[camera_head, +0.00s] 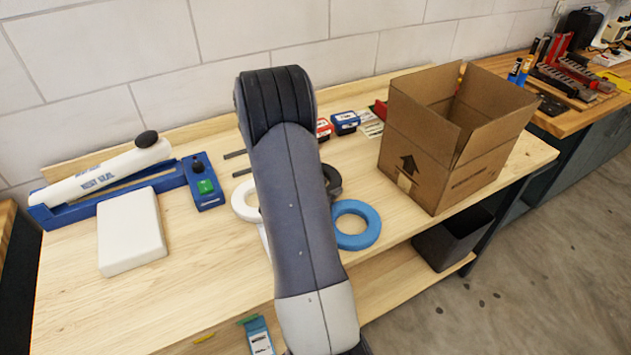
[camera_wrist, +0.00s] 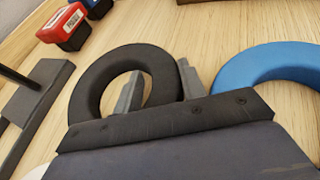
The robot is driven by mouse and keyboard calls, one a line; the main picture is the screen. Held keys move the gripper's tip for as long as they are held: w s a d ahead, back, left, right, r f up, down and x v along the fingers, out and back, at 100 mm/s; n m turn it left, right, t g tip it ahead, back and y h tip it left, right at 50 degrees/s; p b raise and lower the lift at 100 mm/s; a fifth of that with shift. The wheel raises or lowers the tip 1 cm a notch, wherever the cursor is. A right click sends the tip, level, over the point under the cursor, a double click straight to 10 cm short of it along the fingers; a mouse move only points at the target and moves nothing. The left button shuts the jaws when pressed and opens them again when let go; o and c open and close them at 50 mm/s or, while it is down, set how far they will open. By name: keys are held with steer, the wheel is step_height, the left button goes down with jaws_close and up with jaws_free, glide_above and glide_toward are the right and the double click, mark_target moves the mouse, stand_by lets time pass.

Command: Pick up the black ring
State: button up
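The black ring (camera_wrist: 97,72) lies on the wooden bench in the wrist view, partly hidden by my gripper (camera_wrist: 160,88). One fingertip shows inside the ring's hole, the other just outside its right side, so they straddle the right wall. Whether both fingers press on the ring is hidden behind the gripper body. In the head view only a dark part of the black ring (camera_head: 333,181) shows to the right of my arm, and my gripper is hidden behind the arm.
A blue ring (camera_head: 357,235) lies right of my arm and a white ring (camera_head: 242,205) left of it. A cardboard box (camera_head: 435,172) stands open at the right. A white block (camera_head: 131,232) and blue sealer (camera_head: 207,187) occupy the left.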

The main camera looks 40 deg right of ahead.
steer(key=c, duration=0.3)
steer(key=shift+r, duration=0.1)
